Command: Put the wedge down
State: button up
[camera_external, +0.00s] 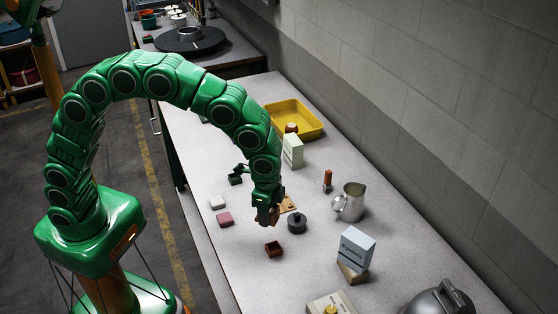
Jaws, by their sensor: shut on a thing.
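My gripper (268,218) hangs at the end of my green arm over the middle of the pale table (225,265), pointing down. It is shut on a small brownish thing, seemingly the wedge (275,214), which is mostly hidden by the fingers. I cannot tell whether the wedge touches the table. A flat tan piece (288,205) lies just behind and right of the gripper. A dark round weight (297,222) stands close to its right, and a small open brown box (273,249) sits just in front of it.
A pink block (225,219) and a white block (217,202) lie left of the gripper. A steel jug (350,203), an upright brown-handled thing (327,181) and a pale-blue box (357,248) stand to the right. A yellow tray (309,126) is behind. Bare tabletop lies at front left.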

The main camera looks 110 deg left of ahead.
jog(key=w+a+f, duration=0.2)
jog(key=w+f, duration=0.2)
jog(key=w, duration=0.3)
send_over(309, 251)
jog(key=s, duration=0.2)
jog(key=f, duration=0.3)
jog(key=shift+w+d+f, duration=0.2)
jog(key=shift+w+f, duration=0.05)
jog(key=shift+f, duration=0.1)
jog(key=shift+w+a+f, duration=0.1)
jog(key=shift+w+f, duration=0.4)
jog(key=shift+w+f, duration=0.15)
jog(key=shift+f, duration=1.65)
jog(key=shift+f, duration=0.15)
jog(key=o, duration=1.1)
jog(key=shift+c, duration=0.2)
